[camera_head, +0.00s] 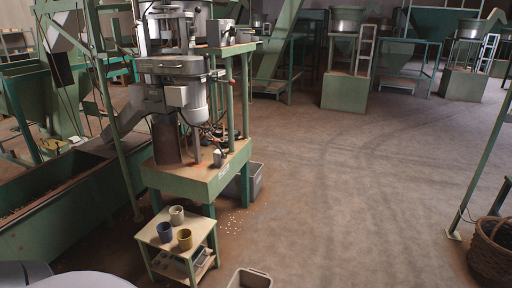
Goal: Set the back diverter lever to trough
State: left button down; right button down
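A grey and green nut machine (185,95) stands left of centre on a green bench (200,183). Small dark and reddish parts (216,136) sit beside its lower housing. They may include levers, but they are too small for me to tell which is the back diverter lever or how it is set. A long green trough (60,207) with brown contents runs along the left. A grey chute (124,118) slopes from the machine towards it. Neither of my grippers is in view.
A small stand (167,246) holds several cups in front of the bench. A grey bin (250,180) stands beside the bench and another (250,279) at the bottom edge. A wicker basket (490,252) is at far right. The floor (370,190) is clear at centre right.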

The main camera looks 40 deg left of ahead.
aim_at(215, 141)
jog(key=z, duration=0.35)
jog(key=i+z, duration=0.15)
jog(key=z, duration=0.25)
jog(key=j+z, duration=0.1)
jog(key=z, duration=9.15)
jog(key=l, duration=0.1)
